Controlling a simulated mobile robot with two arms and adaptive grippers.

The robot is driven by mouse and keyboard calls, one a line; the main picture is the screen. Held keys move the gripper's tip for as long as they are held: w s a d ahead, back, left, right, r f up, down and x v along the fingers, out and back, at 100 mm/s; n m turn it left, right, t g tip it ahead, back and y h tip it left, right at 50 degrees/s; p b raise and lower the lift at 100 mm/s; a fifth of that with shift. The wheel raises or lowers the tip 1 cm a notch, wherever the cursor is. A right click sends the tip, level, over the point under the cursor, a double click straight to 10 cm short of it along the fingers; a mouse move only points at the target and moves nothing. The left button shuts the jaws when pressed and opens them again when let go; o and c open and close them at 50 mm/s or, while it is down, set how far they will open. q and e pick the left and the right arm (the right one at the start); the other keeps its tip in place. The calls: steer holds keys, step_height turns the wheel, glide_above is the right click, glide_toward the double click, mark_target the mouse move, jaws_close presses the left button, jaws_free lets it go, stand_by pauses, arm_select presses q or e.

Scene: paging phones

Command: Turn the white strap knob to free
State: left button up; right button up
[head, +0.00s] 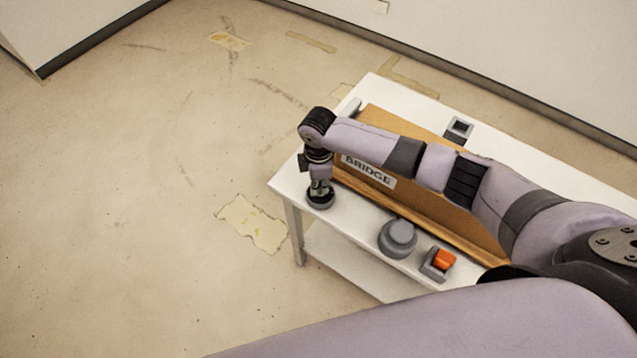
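My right gripper (320,188) points down at the left front corner of a white table (285,184). It is right over a small dark round base (321,204), and its fingertips seem to be at or just above it. The fingers are too small and dark to tell whether they are open or shut. I cannot make out a white strap knob; the gripper covers most of what stands on that base. My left gripper is not in view.
A wooden panel with a "BRIDGE" label (369,170) stands on the table behind my gripper, partly hidden by my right arm. A grey round knob (398,236) and a grey holder with an orange block (444,260) sit along the front edge. A small grey box (458,129) is behind.

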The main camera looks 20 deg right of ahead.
jaws_close()
steer(key=n, duration=0.9)
steer(key=shift+s, duration=0.15)
steer(key=n, duration=0.5)
steer(key=shift+d, duration=0.15)
steer(key=shift+n+b, duration=0.6)
steer(key=shift+n, duration=1.3)
steer(key=shift+s, duration=0.1)
